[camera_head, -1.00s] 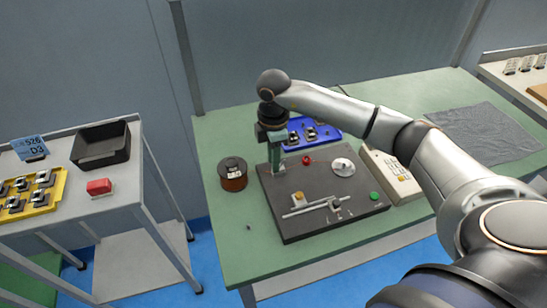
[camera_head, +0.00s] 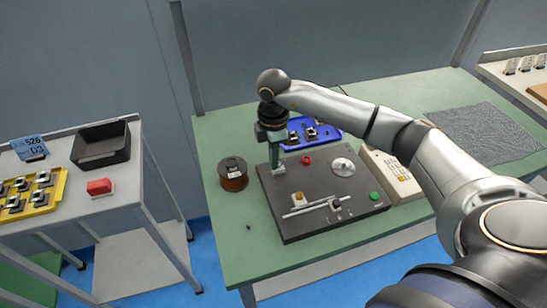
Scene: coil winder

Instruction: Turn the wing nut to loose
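The coil winder (camera_head: 300,220) is a dark flat machine on the green table. It has a red knob (camera_head: 307,160), a round silver disc (camera_head: 343,167), a green button (camera_head: 375,196), and a silver rail with a small yellowish block (camera_head: 298,197). My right gripper (camera_head: 277,170) points down at the winder's back left corner, its tips at a small light metal part there. I cannot make out the wing nut; the gripper may cover it. Whether the fingers are closed on anything is too small to tell. My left gripper is out of view.
A copper wire spool (camera_head: 233,175) stands left of the winder. Behind it is a blue tray (camera_head: 318,128) with parts; a beige keypad box (camera_head: 395,175) is at its right. A grey mat (camera_head: 485,132) lies farther right. A side cart (camera_head: 125,195) holds a black bin (camera_head: 101,146).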

